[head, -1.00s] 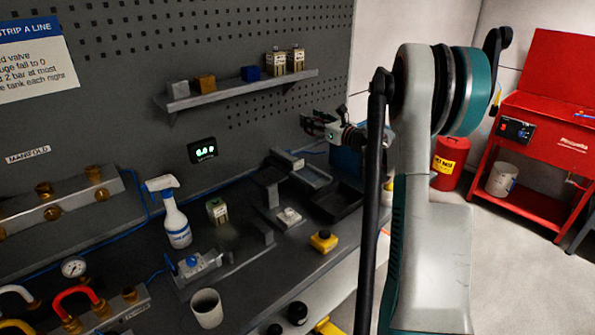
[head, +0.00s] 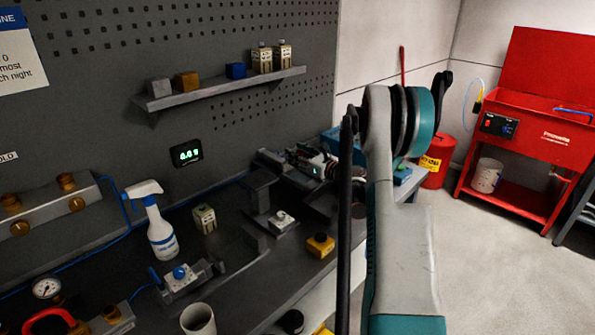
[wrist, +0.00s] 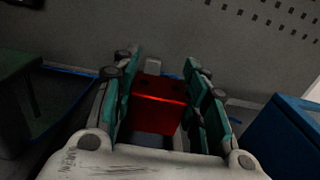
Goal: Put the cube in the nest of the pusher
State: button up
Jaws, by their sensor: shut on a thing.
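The red cube (wrist: 160,103) is between the two fingers of my gripper (wrist: 165,100) in the wrist view, and the gripper is shut on it. In the head view my gripper (head: 322,165) is low at the far end of the bench, over or beside the grey pusher (head: 268,158). The cube cannot be made out there. In the wrist view a small grey block (wrist: 154,66) shows just beyond the cube, and grey surfaces show below it. The nest is mostly hidden by the cube and fingers; I cannot tell whether the cube touches it.
A blue box (wrist: 285,135) stands close on the right in the wrist view. A shelf (head: 220,88) with cubes and tins hangs above the bench. A spray bottle (head: 160,228), a yellow button box (head: 320,246) and a white cup (head: 198,320) stand on the bench.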

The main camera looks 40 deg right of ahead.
jog(key=shift+f+b, duration=0.6)
jog(key=shift+f, duration=1.95)
jog(key=shift+f, duration=0.1)
jog(key=o, duration=1.2)
jog(key=shift+r, duration=0.2)
jog(key=s, duration=0.4)
jog(key=s+p, duration=0.1)
jog(key=s, duration=0.3)
jog(key=s+p, duration=0.1)
jog(key=s, duration=0.3)
jog(key=shift+d, duration=0.4)
jog(key=shift+f, duration=0.1)
